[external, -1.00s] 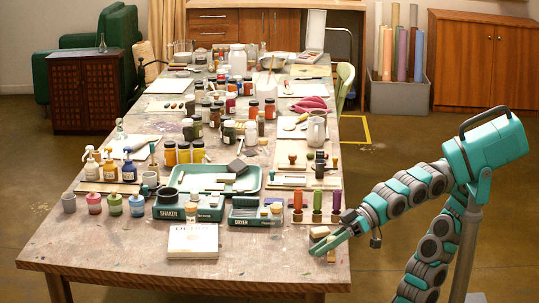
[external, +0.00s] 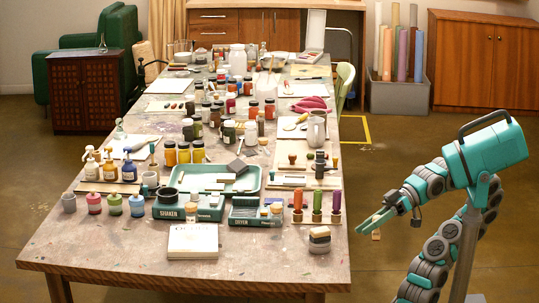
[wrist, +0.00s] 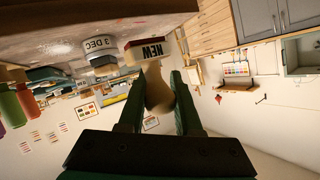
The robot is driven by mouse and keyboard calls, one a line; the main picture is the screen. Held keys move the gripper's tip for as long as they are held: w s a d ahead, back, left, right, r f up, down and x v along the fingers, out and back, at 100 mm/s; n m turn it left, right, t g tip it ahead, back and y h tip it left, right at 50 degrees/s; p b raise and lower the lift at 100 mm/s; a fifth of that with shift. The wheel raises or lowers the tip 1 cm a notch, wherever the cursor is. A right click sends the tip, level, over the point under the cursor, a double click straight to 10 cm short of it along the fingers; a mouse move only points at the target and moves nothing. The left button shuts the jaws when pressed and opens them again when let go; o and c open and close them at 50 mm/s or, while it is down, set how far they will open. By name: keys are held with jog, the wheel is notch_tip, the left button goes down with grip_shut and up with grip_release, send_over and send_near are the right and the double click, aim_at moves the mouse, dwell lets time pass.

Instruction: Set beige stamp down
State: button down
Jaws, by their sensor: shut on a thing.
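My gripper (external: 366,226) is shut on the beige stamp (external: 376,236), which hangs under the fingers in the air, to the right of the table's edge. In the wrist view, the stamp's pale handle (wrist: 158,92) is between the two fingers, and its block (wrist: 152,49) has a reddish edge and the letters NEW. Its underside is hidden. A dark stamp with a pale band (external: 319,240) stands on the table near the right edge, apart from my gripper; in the wrist view it reads 3 DEC (wrist: 99,42).
The table (external: 265,268) has bare room at its front right, around the dark stamp. A pale book (external: 193,241) lies to the left. The floor right of the table is open.

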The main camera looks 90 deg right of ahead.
jog(key=s+d+m+t+h+b, duration=0.15)
jog(key=d+m+h+b, duration=0.3)
jog(key=d, duration=2.05)
jog(key=shift+n, duration=0.25)
jog(key=w+d+p, duration=0.1)
jog(key=w+p, duration=0.1)
jog(key=w, duration=0.3)
jog(key=w+d+p, duration=0.2)
jog(key=w, duration=0.3)
jog(key=w+d+f+p, duration=0.1)
jog(key=w+d+p, duration=0.1)
jog(key=w, duration=0.3)
jog(key=shift+w+d+p, duration=0.15)
jog(key=shift+p, duration=0.35)
jog(key=shift+f+b, duration=1.1)
jog(key=shift+f, duration=0.7)
jog(key=shift+f+b, duration=0.25)
jog(key=shift+b, duration=0.05)
jog(key=c, duration=0.6)
grip_release()
jog(key=shift+r, duration=0.1)
